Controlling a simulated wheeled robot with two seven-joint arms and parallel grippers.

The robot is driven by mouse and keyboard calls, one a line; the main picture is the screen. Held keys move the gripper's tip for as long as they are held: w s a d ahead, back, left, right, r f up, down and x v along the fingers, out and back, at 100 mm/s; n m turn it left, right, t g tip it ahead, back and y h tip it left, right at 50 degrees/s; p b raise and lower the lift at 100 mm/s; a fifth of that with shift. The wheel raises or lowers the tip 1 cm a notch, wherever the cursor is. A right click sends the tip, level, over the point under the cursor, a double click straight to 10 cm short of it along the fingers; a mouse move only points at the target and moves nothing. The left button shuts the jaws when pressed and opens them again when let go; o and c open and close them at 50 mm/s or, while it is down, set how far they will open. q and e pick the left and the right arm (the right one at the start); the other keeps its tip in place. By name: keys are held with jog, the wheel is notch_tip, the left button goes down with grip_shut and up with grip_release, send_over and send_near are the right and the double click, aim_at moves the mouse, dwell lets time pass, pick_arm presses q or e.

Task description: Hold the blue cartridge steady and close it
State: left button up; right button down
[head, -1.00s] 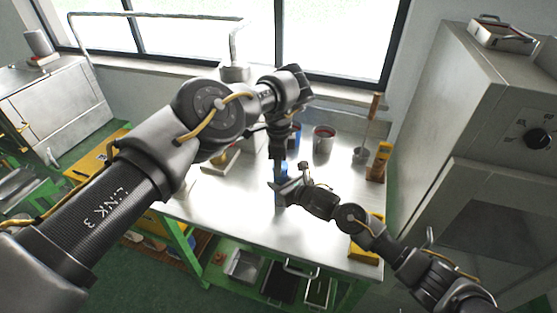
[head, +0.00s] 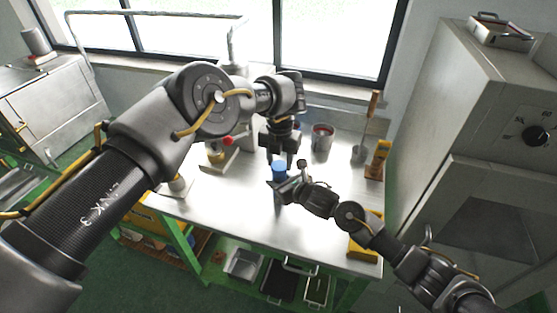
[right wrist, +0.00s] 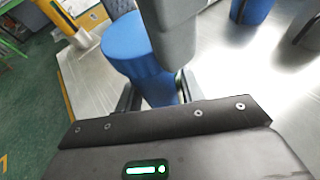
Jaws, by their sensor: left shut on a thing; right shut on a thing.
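The blue cartridge (head: 279,167) stands over the middle of the metal table. In the right wrist view its lower body (right wrist: 158,88) sits between my right fingers, and its wider blue cap (right wrist: 124,35) is on top. My right gripper (head: 279,185) is shut on the body from the right. My left gripper (head: 282,158) reaches down from above, with its fingers at the cap. One grey left finger (right wrist: 176,30) covers part of the cap in the right wrist view. Whether the cap is fully seated cannot be seen.
A grey pot with red contents (head: 322,138) stands behind on the table (head: 230,213). A red-topped device (head: 217,153) is at the left.

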pick_arm(q)
jog(key=m, duration=0.8)
jog(key=shift+s+d, duration=0.15)
jog(key=shift+s, duration=0.05)
jog(key=m, duration=0.4)
jog(key=shift+s+f+m, duration=0.1)
jog(key=shift+m, duration=0.3)
jog(key=m, duration=0.2)
jog(key=shift+m, duration=0.4)
jog(key=m, duration=0.4)
jog(key=shift+s+m, duration=0.15)
jog(key=shift+m, duration=0.25)
jog(key=m, duration=0.7)
jog(key=shift+s, duration=0.1)
jog(key=o, duration=0.9)
jog(key=shift+a, duration=0.2)
